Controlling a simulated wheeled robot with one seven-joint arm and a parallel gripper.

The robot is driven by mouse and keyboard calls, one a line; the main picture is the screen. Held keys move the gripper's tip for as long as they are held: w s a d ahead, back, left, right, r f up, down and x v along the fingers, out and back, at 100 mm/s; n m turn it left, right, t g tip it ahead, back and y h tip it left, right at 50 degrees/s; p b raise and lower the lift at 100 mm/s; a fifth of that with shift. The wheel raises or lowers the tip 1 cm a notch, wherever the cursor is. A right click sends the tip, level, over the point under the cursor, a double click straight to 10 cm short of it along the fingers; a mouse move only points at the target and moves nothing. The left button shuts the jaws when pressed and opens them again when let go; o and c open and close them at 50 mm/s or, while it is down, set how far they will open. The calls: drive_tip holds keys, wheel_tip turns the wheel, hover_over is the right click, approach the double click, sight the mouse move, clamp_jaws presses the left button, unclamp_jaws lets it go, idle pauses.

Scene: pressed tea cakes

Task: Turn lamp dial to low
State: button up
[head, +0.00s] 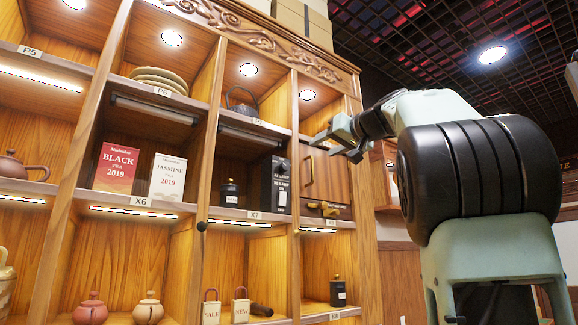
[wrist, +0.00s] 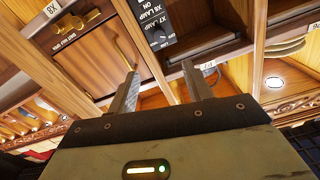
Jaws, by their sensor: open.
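The lamp control box (head: 279,186) is black with white lettering and stands upright at the right end of the X7 shelf. A dark round dial (head: 284,166) shows near its top; where it points is too small to tell. My gripper (head: 323,147) is open and empty, up and to the right of the box in the head view. In the wrist view its fingers (wrist: 160,72) point toward the cabinet, apart from the box.
A wooden door with a handle (head: 309,170) is right of the box, above a dark panel with a brass-coloured fitting (head: 323,208). Left are a small dark canister (head: 229,190), a white tea box (head: 168,177) and a red one (head: 116,168). A teapot (head: 241,104) sits above.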

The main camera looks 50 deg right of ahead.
sight(286, 166)
drive_tip(key=p+x, duration=0.8)
drive_tip(key=x, duration=0.7)
drive_tip(key=shift+w+r, duration=0.2)
drive_tip(key=shift+w, duration=0.05)
drive_tip(key=shift+f+p+x, duration=0.2)
drive_tip(key=shift+p+x, duration=0.4)
drive_tip(key=shift+x, duration=0.25)
drive_tip(key=c, duration=1)
